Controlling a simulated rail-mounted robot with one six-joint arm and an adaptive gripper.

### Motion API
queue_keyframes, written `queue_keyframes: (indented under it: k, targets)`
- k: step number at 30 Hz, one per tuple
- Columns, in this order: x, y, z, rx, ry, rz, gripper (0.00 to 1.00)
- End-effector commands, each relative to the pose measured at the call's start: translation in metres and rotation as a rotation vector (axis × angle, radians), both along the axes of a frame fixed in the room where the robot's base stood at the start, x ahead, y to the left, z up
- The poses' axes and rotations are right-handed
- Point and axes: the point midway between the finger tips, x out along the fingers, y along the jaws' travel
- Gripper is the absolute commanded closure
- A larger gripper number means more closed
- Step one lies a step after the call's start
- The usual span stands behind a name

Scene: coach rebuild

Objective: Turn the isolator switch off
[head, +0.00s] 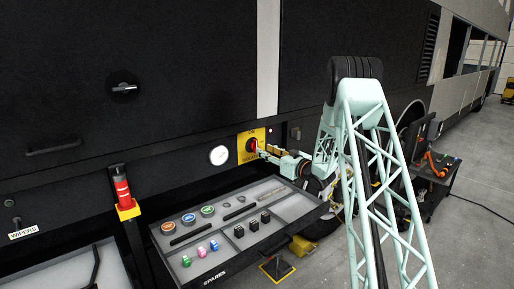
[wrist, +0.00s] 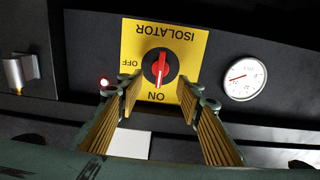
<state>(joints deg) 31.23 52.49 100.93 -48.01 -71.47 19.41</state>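The isolator switch (wrist: 160,68) is a black round knob with a red handle on a yellow plate (wrist: 190,45). In the wrist view the plate's lettering is upside down. The red handle points down toward ON; OFF is marked to the left. In the head view the switch (head: 252,145) sits low on the black coach side. My gripper (wrist: 162,90) is open, with its ribbed yellow fingers on either side of the knob's lower part in the wrist view and nothing between them. In the head view my gripper (head: 266,150) is close to the plate; whether it touches the handle I cannot tell.
A white round gauge (head: 218,155) is left of the plate. A small red light (head: 271,130) is near its upper right. Below is an open grey SPARES drawer (head: 225,255) with several small parts. A red and yellow post (head: 122,192) stands at the left.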

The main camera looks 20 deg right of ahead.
Motion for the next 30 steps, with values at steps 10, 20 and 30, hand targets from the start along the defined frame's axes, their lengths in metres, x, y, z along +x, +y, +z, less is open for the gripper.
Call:
queue_keyframes:
  k: [10, 20, 30]
  targets:
    - [0.044, 0.011, 0.0, -0.001, -0.001, 0.001, 0.67]
    - [0.067, 0.016, 0.001, 0.001, -0.001, 0.0, 0.67]
    - [0.069, 0.017, 0.0, 0.001, 0.0, 0.0, 0.67]
